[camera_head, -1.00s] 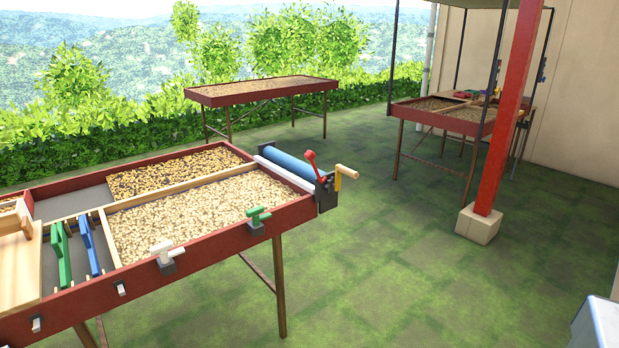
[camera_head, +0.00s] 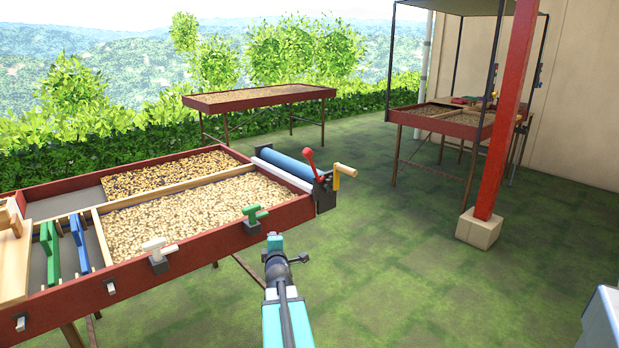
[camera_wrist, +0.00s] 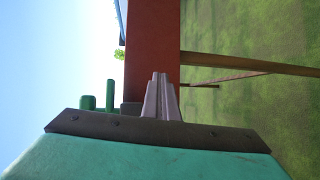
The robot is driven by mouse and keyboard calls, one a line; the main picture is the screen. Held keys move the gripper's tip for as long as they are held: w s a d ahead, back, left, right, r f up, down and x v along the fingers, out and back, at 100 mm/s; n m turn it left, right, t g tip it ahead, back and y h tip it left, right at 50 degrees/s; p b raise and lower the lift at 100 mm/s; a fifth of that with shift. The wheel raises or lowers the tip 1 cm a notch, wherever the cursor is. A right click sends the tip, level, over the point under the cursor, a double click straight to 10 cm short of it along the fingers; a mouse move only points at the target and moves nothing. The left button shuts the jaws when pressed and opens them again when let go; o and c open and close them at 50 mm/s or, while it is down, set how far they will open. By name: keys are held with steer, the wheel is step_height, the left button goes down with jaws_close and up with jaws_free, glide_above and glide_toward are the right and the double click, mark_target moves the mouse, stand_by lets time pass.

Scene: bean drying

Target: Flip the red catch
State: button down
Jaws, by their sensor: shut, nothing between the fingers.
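The red catch (camera_head: 309,159) is a red lever with a round knob, standing up at the right end of the near drying table, beside a blue roller (camera_head: 286,162) and a yellow crank (camera_head: 343,174). I cannot make it out in the wrist view. My gripper (camera_wrist: 160,76) is shut and empty in the wrist view, its grey fingers pointing along the table's red side wall (camera_wrist: 150,45). In the head view my teal arm rises at the bottom centre, in front of the table, below and left of the red catch; the fingers are not clear there.
A green catch (camera_head: 255,214) and a white catch (camera_head: 159,248) sit on the near table's front rim (camera_head: 205,247). The green one also shows left of my fingers in the wrist view (camera_wrist: 108,97). A red post (camera_head: 506,120) stands at right. The grass between is clear.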

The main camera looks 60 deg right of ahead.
steer(key=s+d+r+n+h, duration=0.1)
steer(key=s+d+r, duration=0.1)
steer(key=r, duration=0.3)
steer(key=s+d+r+n+t+h+b, duration=0.1)
steer(key=s+d+r, duration=0.2)
steer(key=s+r, duration=0.1)
steer(key=s+d+r+n+t+h, duration=0.1)
steer(key=s+d+r+n, duration=0.1)
steer(key=r, duration=0.5)
steer(key=shift+s+d+h+b, duration=0.3)
steer(key=shift+s+d+h, duration=0.1)
steer(key=shift+s+d, duration=0.1)
steer(key=shift+w, duration=0.1)
steer(key=p, duration=0.2)
glide_toward(314, 167)
steer(key=shift+w+d+r, duration=1.25)
steer(key=shift+w+d, duration=0.3)
steer(key=shift+w, duration=1.25)
steer(key=shift+w+r+p, duration=0.1)
steer(key=shift+w+p, duration=0.05)
steer(key=shift+p, duration=0.35)
steer(key=shift+r, duration=0.1)
